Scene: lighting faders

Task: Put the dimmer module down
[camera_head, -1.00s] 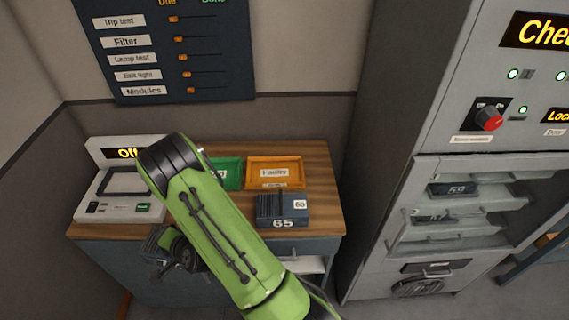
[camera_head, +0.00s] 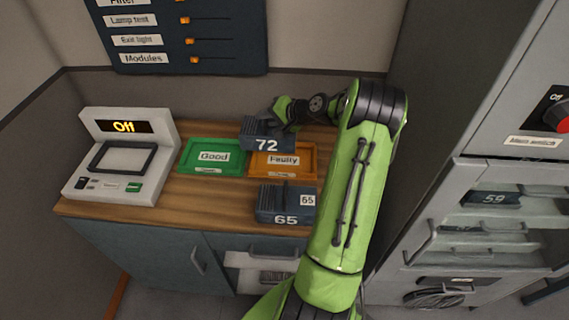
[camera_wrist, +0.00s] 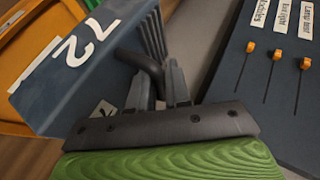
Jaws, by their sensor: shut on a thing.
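The dimmer module marked 72 (camera_head: 264,140) is a dark blue-grey ribbed block with a black handle. My gripper (camera_head: 283,124) is shut on that handle and holds the module at the back edge of the orange Faulty tray (camera_head: 312,160). In the wrist view the module (camera_wrist: 75,75) fills the left side, with my gripper's fingers (camera_wrist: 158,85) around the handle. The module covers part of the tray's back. I cannot tell whether it touches the tray. The green Good tray (camera_head: 186,158) is empty, left of the Faulty tray.
A second module marked 65 (camera_head: 285,203) stands on the wooden bench (camera_head: 215,205) in front of the Faulty tray. A tester reading Off (camera_head: 125,155) stands at the left. A fader board (camera_head: 225,40) hangs on the wall behind. A rack cabinet (camera_head: 480,170) stands at the right.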

